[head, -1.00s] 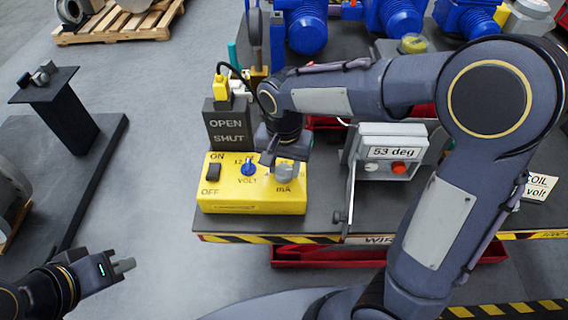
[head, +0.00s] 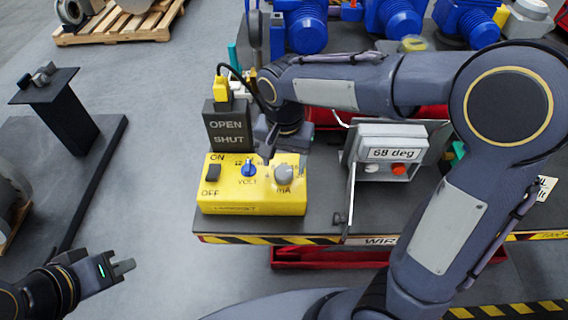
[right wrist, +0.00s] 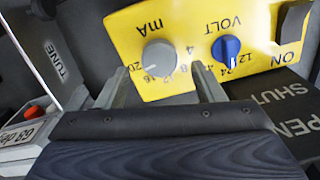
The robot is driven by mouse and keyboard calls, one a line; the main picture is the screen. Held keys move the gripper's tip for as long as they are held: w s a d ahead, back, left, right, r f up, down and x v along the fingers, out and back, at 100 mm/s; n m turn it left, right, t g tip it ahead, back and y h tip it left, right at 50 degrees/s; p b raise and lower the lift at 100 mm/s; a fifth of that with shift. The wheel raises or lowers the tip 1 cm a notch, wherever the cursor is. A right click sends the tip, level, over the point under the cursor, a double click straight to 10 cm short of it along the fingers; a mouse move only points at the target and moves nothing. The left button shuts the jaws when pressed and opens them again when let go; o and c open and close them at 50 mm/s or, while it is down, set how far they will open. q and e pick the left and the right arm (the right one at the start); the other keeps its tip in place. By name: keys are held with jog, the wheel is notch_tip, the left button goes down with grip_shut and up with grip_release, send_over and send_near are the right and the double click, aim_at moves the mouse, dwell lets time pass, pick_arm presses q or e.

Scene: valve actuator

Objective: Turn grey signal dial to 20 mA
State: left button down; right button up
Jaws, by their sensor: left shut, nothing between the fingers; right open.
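The yellow signal box (head: 225,190) stands on the cart's near left corner, with the round grey mA dial (head: 284,173) on its right and a blue VOLT knob (head: 249,169) beside it. In the right wrist view the grey dial (right wrist: 160,57) appears inverted; a small pale mark shows at its lower left, toward the high end of the scale, but its exact reading is unclear. My right gripper (head: 268,147) is open and empty, just behind and above the dial, apart from it. My left gripper (head: 124,267) is shut and empty over the floor at lower left.
A display box (head: 392,152) right of the yellow box reads 68 deg. A dark OPEN/SHUT block (head: 227,127) with a yellow plug (head: 222,88) and cable stands behind the yellow box. Blue motors (head: 306,27) line the cart's back.

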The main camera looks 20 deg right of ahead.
aim_at(285, 170)
jog(key=shift+r, duration=2.6)
